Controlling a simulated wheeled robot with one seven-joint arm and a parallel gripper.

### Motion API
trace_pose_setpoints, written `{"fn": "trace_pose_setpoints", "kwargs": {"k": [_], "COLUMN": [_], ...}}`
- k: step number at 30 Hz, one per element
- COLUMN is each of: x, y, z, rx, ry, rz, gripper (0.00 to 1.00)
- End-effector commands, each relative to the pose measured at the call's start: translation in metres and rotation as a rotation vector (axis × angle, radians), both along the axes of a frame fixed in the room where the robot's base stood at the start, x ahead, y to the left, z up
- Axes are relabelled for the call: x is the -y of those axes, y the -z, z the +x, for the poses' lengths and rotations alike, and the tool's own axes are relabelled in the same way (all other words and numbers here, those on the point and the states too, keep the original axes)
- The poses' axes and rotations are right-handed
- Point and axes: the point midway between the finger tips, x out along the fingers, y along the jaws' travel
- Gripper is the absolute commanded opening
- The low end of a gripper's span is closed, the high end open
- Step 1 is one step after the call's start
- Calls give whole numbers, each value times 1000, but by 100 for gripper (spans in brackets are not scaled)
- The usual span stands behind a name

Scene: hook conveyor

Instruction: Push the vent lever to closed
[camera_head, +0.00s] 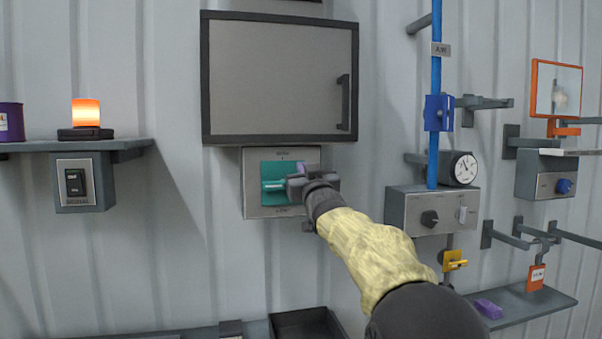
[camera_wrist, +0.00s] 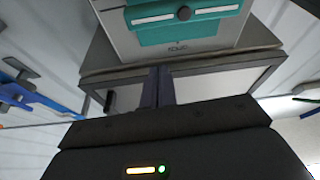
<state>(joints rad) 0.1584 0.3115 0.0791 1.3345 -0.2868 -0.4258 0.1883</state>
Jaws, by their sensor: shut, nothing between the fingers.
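The vent control is a grey panel (camera_head: 252,199) on the wall below a dark-framed cabinet, with a teal plate (camera_head: 272,169) on its face. A lighter teal bar, which looks like the vent lever (camera_head: 272,185), lies across the plate. My gripper (camera_head: 295,186) is in front of the plate's right part and hides some of it. In the wrist view, my gripper (camera_wrist: 158,86) is shut and empty. The teal part (camera_wrist: 150,34) shows at the top there, with a pale strip and a dark round knob. I cannot tell whether the fingers touch the lever.
The cabinet (camera_head: 278,75) is just above the panel. A blue vertical pipe (camera_head: 434,90) and a grey box with knobs (camera_head: 400,211) stand to the right. A shelf (camera_head: 70,145) with an orange lamp is on the left. An open dark tray (camera_head: 302,323) is below.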

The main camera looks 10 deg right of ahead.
Motion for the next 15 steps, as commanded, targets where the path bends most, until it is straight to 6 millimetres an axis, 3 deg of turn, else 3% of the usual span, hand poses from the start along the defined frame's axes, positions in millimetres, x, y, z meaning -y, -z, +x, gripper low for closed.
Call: {"fn": "trace_pose_setpoints", "kwargs": {"k": [9, 15], "x": [0, 0], "y": [20, 22], "z": [-49, -61], "rx": [1, -1], "ry": [0, 0], "rz": [-1, 0], "gripper": [0, 0]}}
